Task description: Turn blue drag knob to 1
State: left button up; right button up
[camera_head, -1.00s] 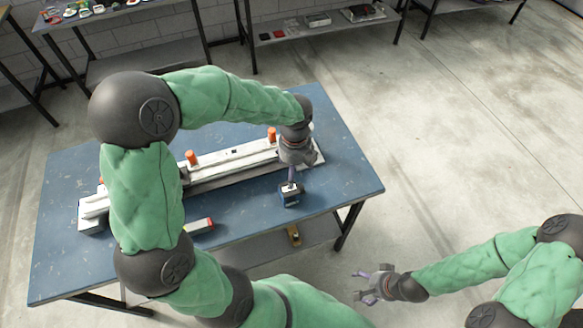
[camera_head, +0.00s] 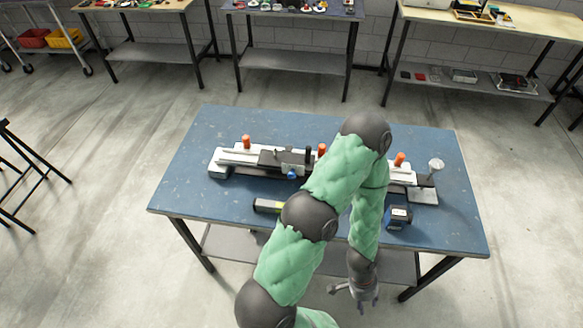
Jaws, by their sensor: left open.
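A long white-and-grey grip truck (camera_head: 233,158) with orange-topped posts lies across the blue table. A small blue knob (camera_head: 292,174) shows on the front of its dark carriage, left of my arm. The setting it points to is too small to read. My left arm crosses in front of the truck and hides part of its right half. My left gripper (camera_head: 356,299) hangs open in front of the table's front edge, pointing down. It is well apart from the knob, and nothing shows between its fingers. My right gripper is out of view.
On the blue table (camera_head: 190,195), a dark blue box-shaped item (camera_head: 399,217) stands near the front right. The table's left front is clear. Other benches stand along the back wall.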

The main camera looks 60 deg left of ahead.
aim_at(293, 176)
jog(key=i+u, duration=0.2)
jog(key=u, duration=1.9)
jog(key=j, duration=0.9)
jog(key=i+j, duration=0.15)
jog(key=j, duration=0.75)
